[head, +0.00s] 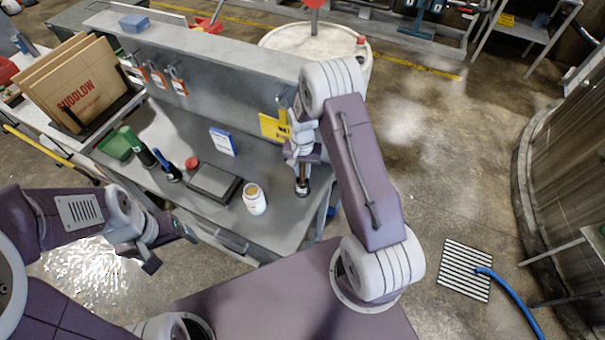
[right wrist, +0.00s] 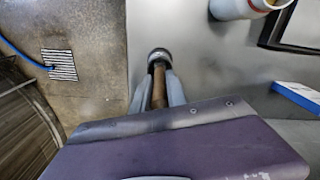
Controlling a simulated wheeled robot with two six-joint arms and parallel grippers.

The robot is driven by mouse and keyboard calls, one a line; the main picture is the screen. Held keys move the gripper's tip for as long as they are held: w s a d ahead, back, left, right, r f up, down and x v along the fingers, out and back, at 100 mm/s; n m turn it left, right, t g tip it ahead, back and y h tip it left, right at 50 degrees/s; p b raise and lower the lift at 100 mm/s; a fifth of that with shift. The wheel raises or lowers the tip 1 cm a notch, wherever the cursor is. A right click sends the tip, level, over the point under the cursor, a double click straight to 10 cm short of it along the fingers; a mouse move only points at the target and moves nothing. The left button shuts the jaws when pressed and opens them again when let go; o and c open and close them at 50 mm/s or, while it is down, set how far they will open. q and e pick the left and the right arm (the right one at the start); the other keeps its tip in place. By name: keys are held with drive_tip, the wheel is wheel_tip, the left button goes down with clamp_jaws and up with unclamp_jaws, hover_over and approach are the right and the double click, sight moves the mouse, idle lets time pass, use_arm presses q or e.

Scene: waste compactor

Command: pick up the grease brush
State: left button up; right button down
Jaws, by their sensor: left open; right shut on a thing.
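The grease brush (head: 302,188) stands about upright at the right end of the grey workbench (head: 285,222). In the right wrist view its brown handle (right wrist: 159,88) runs between my fingers, with a dark round end beyond. My right gripper (head: 302,168) is shut on it; it also shows in the right wrist view (right wrist: 160,92). I cannot tell whether the brush touches the bench top. My left gripper (head: 168,248) is open and empty, in front of the bench's left part.
On the bench are a white jar (head: 254,200), a dark flat scale-like box (head: 214,184), a blue-and-white box (head: 223,141), a red-capped item (head: 192,163) and a green bottle (head: 136,146). A white drum (head: 330,45) stands behind.

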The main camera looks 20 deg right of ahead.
wheel_tip(320, 180, up, 10)
drive_tip(key=shift+f+b, duration=0.15)
drive_tip(key=shift+b, duration=0.9)
drive_tip(key=shift+f, duration=0.1)
